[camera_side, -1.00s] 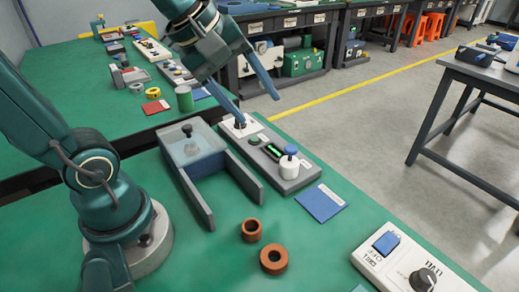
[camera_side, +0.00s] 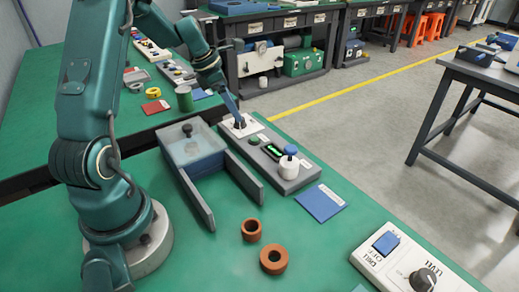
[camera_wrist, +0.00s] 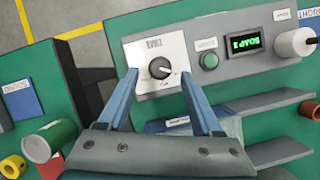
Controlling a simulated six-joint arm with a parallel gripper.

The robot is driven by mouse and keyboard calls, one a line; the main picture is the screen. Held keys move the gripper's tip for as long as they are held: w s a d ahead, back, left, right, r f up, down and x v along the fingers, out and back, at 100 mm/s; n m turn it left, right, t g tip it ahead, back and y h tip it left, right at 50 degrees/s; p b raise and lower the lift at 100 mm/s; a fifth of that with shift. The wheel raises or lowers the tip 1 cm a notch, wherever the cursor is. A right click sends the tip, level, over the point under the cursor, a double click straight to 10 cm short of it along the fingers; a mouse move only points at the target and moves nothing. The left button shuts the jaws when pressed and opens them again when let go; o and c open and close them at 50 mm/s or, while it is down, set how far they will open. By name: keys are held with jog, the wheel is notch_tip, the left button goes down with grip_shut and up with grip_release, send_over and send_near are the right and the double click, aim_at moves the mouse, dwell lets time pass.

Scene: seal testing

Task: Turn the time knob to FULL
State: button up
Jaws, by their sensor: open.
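The time knob (camera_wrist: 160,68) is a round black knob on a white plate (camera_wrist: 177,45) at the end of a grey control unit. In the wrist view a light pointer line shows on it, but the dial marks are too small to read. In the side view the knob (camera_side: 240,124) is partly hidden by a finger. My gripper (camera_wrist: 160,73) is open, with one blue finger on each side of the knob. I cannot tell whether either finger touches it. In the side view my gripper (camera_side: 237,119) points down at the plate, its fingers overlapping.
The unit also has a green button (camera_side: 254,140), a lit green display (camera_wrist: 241,42) and a white cylinder with a blue top (camera_side: 289,164). A clear-lidded box (camera_side: 190,146) with grey side walls stands close by. Two brown rings (camera_side: 274,260) and a LEVEL knob panel (camera_side: 375,262) are nearer the camera.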

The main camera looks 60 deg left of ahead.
jog(key=shift+x, duration=1.5)
grip_shut()
jog(key=shift+m, duration=0.4)
jog(key=m+h, duration=0.1)
jog(key=m, duration=0.2)
jog(key=m+g+h, duration=0.1)
jog(key=m, duration=0.1)
jog(key=shift+w+a+m, duration=0.15)
jog(key=shift+a+m, duration=0.05)
jog(key=shift+m, duration=0.2)
jog(key=shift+w+r+m+g+h, duration=0.1)
jog(key=shift+m+g+h, duration=0.35)
jog(key=shift+m, duration=1.1)
jog(key=shift+w+m+g+h, duration=0.15)
jog(key=shift+m+g, duration=0.6)
jog(key=shift+m, duration=0.8)
jog(key=shift+s+m, duration=0.1)
jog(key=shift+m, duration=0.3)
